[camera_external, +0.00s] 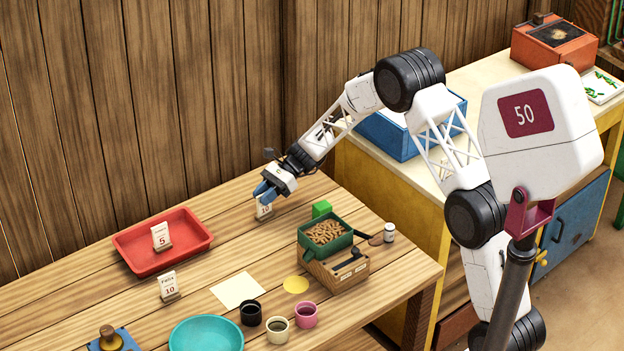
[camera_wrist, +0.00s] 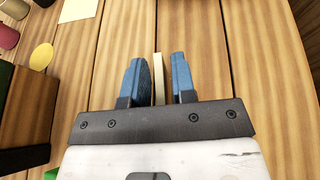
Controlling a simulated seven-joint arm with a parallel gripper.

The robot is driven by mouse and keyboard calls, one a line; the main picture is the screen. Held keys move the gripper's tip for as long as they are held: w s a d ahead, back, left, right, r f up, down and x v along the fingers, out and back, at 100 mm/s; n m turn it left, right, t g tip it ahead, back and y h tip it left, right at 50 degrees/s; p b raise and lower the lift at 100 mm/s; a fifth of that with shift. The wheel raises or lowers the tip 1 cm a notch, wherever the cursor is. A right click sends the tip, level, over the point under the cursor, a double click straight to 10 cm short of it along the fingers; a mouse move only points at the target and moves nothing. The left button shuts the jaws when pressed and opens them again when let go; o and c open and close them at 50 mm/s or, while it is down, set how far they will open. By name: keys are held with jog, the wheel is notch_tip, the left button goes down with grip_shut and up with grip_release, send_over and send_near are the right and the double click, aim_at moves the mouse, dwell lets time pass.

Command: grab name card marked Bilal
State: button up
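A small white name card (camera_external: 264,211) stands on the wooden table near the wall, partly covered by my gripper. Its name is too small and hidden to read, so I cannot confirm Bilal. My gripper (camera_external: 264,191) is directly over this card, its blue fingers pointing down. In the wrist view, the card (camera_wrist: 158,78) shows edge-on between the fingertips of my gripper (camera_wrist: 160,75). The fingers are apart, with a gap on the card's right side; the card is very close to the left finger.
A green block (camera_external: 321,209) and a wooden box (camera_external: 338,272) with a green bin (camera_external: 313,243) stand right of my gripper. A teal bowl (camera_external: 206,335) and cups (camera_external: 278,330) are at the front.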

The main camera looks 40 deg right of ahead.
grip_shut()
jog(key=shift+r, duration=0.15)
notch_tip(320, 180, up, 10)
jog(key=shift+f, duration=0.15)
dwell(0.5)
dwell(0.5)
